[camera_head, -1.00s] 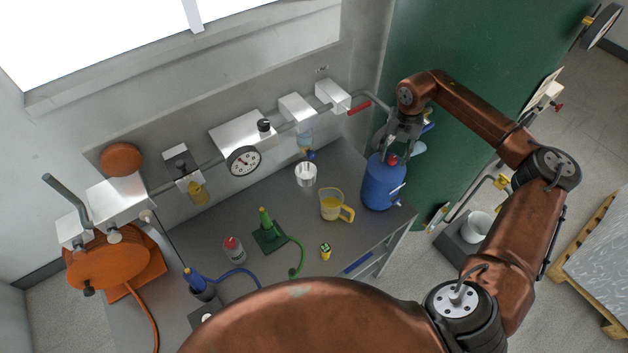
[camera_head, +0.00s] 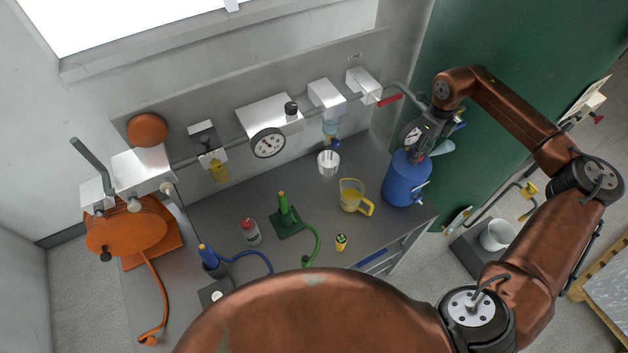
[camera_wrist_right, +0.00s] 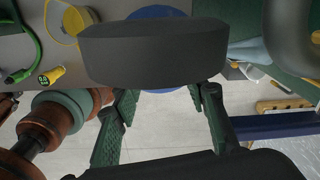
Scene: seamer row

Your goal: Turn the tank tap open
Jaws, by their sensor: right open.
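A blue tank (camera_head: 403,186) stands upright at the right end of the bench. A small pale fitting like a tap (camera_head: 421,187) sticks out low on its right side. A small red part shows at its top, partly hidden by my gripper. My right gripper (camera_head: 420,148) is just above the tank top, close to it; I cannot tell whether they touch. In the right wrist view its two dark green fingers (camera_wrist_right: 165,118) are apart with nothing between them. Blue of the tank (camera_wrist_right: 156,12) shows there behind a black block. My left gripper is not in view.
A yellow jug (camera_head: 351,195) and a metal cup (camera_head: 328,163) stand left of the tank. A red lever (camera_head: 390,99) is on the wall pipe. A dial gauge (camera_head: 411,135) is close behind my right gripper. A green panel (camera_head: 500,60) rises behind my right arm.

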